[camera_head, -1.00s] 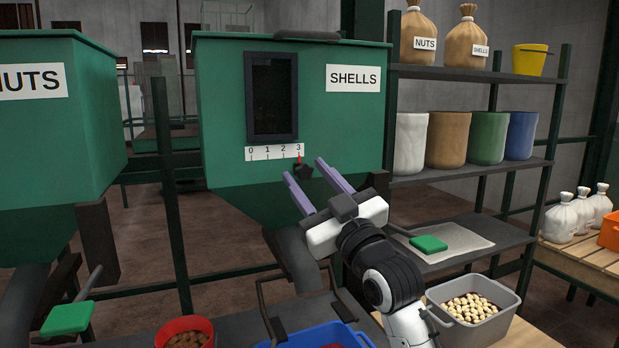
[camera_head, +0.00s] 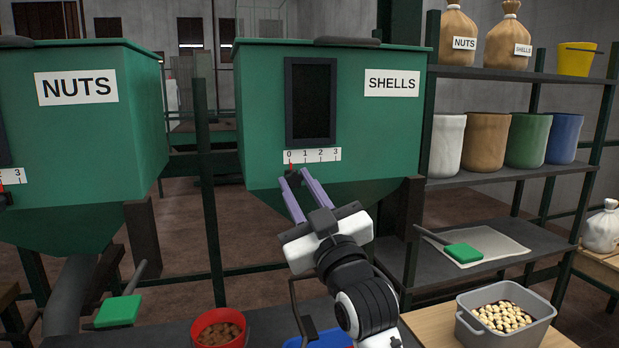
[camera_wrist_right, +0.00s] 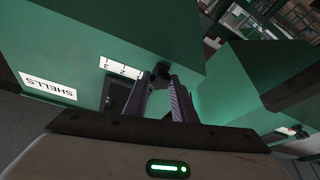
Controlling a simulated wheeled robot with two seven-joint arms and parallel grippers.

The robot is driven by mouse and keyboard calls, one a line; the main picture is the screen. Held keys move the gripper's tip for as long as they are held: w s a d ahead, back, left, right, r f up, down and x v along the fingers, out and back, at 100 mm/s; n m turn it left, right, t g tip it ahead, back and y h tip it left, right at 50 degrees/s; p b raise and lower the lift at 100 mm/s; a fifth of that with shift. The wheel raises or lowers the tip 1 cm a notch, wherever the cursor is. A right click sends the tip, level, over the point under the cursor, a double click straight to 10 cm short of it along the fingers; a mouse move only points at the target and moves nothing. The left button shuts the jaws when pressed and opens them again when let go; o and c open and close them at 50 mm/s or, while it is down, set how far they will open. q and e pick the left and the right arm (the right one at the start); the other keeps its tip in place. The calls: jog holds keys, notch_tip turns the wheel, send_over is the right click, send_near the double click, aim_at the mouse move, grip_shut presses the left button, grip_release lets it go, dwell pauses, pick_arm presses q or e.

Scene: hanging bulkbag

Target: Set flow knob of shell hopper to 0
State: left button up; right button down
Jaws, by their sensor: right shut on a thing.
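The green shell hopper (camera_head: 380,130) stands in the middle of the head view, with a SHELLS label and a dark window. Below the window is a white scale (camera_head: 313,156) marked 0 to 3. The flow knob (camera_head: 290,171) is small and dark with a red pointer, and it sits under the 0 mark. My right gripper (camera_head: 294,176) has its two purple fingers shut on the knob. In the right wrist view the dark knob (camera_wrist_right: 158,72) shows between the fingertips. My left gripper is out of view.
The nuts hopper (camera_head: 110,130) stands at the left with its own scale. A shelf (camera_head: 500,170) with bags and buckets is at the right.

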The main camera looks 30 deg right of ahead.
jog(key=shift+a, duration=0.3)
jog(key=shift+f, duration=0.1)
jog(key=c, duration=1.5)
grip_release()
jog(key=shift+w+a, duration=0.1)
jog(key=shift+o, duration=0.2)
pick_arm(q)
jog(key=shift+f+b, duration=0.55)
jog(key=shift+b, duration=0.35)
pick_arm(e)
jog(key=v, duration=1)
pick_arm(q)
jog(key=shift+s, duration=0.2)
pick_arm(e)
jog(key=shift+f, duration=0.15)
